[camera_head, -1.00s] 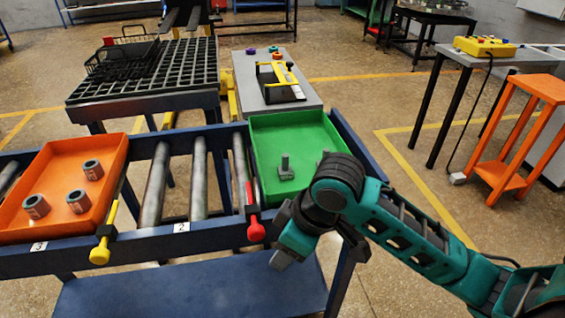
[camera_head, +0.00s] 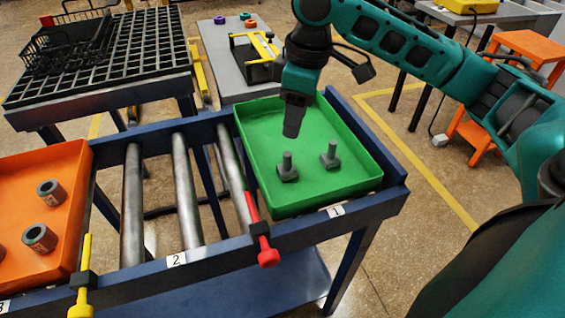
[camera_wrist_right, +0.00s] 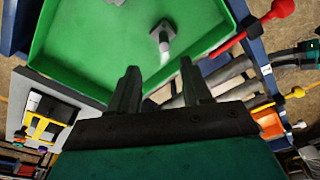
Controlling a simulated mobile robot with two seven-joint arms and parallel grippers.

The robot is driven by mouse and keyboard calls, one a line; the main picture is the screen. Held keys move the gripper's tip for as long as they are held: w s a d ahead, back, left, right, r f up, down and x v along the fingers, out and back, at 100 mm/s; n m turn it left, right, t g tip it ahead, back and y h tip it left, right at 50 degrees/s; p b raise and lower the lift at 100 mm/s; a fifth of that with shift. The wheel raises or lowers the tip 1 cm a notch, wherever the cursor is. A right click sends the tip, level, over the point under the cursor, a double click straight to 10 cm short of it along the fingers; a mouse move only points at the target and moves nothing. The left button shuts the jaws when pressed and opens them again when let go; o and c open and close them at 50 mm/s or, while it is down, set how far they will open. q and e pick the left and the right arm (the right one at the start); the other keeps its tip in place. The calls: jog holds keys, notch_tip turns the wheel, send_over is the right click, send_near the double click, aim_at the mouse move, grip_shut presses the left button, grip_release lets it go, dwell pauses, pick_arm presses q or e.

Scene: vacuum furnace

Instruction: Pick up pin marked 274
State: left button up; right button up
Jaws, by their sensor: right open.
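Two grey pins stand upright on square bases in the green tray (camera_head: 362,181). One pin (camera_head: 287,168) is nearer the tray's left side; the other pin (camera_head: 330,155) is to its right. I cannot read any marking on either. My right gripper (camera_head: 292,127) points down over the tray, above and behind the left pin, apart from both. In the right wrist view its fingers (camera_wrist_right: 160,86) are spread and empty, with one pin (camera_wrist_right: 163,40) beyond them and part of a grey base (camera_wrist_right: 112,2) at the top edge. My left gripper is not in view.
The tray sits on a blue roller stand. A red-handled lever (camera_head: 264,240) is at its left front; a yellow one (camera_head: 83,280) is by the orange tray (camera_head: 30,178) with grey cylinders. Bare rollers (camera_head: 183,190) lie between. A grey table (camera_head: 215,55) stands behind.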

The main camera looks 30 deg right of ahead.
aim_at(288, 153)
jog(key=f, duration=0.4)
jog(key=shift+w+a+f+b, duration=0.1)
jog(key=shift+a+f+b, duration=0.1)
jog(key=shift+f+b, duration=0.1)
jog(key=f, duration=0.3)
jog(key=f+b, duration=0.1)
jog(key=shift+a+f, duration=0.3)
jog(key=shift+a, duration=0.1)
jog(key=shift+w+f, duration=0.15)
jog(key=shift+f, duration=0.35)
jog(key=shift+c, duration=0.5)
grip_shut()
